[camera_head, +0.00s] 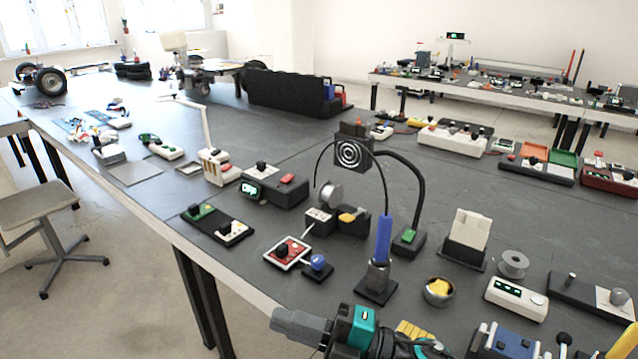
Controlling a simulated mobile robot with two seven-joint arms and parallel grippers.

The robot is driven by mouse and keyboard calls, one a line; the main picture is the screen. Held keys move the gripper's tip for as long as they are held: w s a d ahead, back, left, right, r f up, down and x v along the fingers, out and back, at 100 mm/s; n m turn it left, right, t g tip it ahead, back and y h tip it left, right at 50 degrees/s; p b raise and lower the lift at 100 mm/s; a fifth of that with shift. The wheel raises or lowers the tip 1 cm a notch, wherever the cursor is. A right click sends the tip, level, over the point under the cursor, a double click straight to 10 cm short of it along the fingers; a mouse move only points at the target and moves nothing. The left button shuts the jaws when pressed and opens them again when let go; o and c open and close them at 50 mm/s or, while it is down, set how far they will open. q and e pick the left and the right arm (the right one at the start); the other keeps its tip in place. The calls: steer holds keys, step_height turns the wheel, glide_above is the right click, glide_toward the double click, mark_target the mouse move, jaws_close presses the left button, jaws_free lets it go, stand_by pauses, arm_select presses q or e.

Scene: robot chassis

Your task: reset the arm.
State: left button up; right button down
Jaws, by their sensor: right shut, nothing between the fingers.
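My right gripper (287,319) shows at the bottom edge, low and a little left of the picture's middle. It is dark grey and black, and it points left across the near edge of the workbench (225,262). It is shut with nothing between its fingers. The rest of the arm is mostly cut off by the bottom of the picture. My left gripper is not in view.
A grey chair (45,215) stands at left.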

steer(key=w+d+f+m+t+h, duration=0.1)
steer(key=d+f+m+t+h, duration=1.05)
steer(key=m, duration=0.85)
steer(key=s+d+f+m+g+h, duration=0.5)
steer(key=s+d+f+m, duration=0.1)
steer(key=s+d+f, duration=0.4)
steer(key=shift+f+m+g+h, duration=0.15)
steer(key=shift+m+g+h, duration=0.15)
steer(key=shift+g+h, duration=0.05)
steer(key=shift+s, duration=0.1)
